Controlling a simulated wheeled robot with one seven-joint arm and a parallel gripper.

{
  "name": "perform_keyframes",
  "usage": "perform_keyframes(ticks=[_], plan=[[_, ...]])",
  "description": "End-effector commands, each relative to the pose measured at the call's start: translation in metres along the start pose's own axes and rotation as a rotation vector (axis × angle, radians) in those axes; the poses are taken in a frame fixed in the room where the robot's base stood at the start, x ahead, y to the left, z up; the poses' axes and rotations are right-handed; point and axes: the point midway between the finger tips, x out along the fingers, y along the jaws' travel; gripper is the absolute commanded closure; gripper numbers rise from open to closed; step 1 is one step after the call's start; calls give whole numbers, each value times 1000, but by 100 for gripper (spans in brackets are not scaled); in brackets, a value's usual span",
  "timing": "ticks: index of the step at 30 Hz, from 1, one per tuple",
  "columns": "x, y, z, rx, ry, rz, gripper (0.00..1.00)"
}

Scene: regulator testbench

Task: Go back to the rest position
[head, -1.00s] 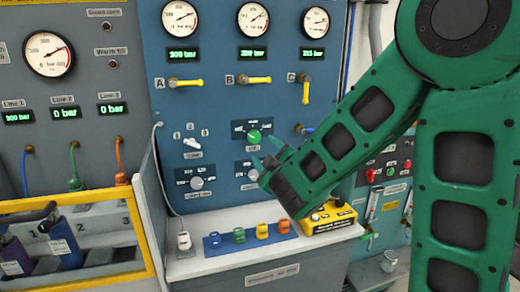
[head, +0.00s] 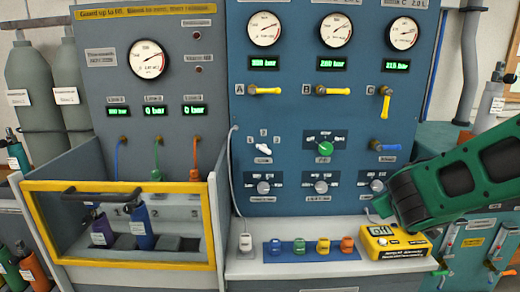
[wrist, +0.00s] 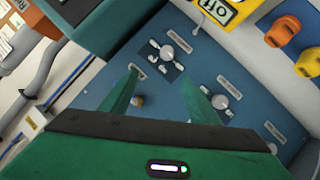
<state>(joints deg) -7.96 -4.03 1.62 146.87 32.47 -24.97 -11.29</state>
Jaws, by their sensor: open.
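My green arm reaches in from the right edge in the head view, and my gripper (head: 378,212) is near the right side of the blue panel (head: 290,110), above the yellow meter. In the wrist view the two green fingers of my gripper (wrist: 158,95) are spread apart with nothing between them. Beyond them lie the blue panel (wrist: 185,60) and its round knobs. In the head view the fingertips are small and partly hidden by the wrist, near the lower right knob (head: 377,186).
The yellow meter (head: 396,241) stands on the white shelf below my gripper. A blue strip (head: 272,250) with coloured fittings lies to its left. Yellow valve levers (head: 333,91) stick out above. A yellow-framed guard (head: 120,262) encloses bottles at left.

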Motion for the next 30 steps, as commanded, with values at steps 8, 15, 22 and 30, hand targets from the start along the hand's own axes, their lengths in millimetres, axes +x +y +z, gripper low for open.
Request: perform_keyframes(ticks=[8,15,22,30], plan=[[-51,40,122,289,-458,-43,45],[-134,35,195,527,-814,-139,45],[-220,18,226,692,-1081,-254,45],[-260,8,232,750,-1197,-317,45]])
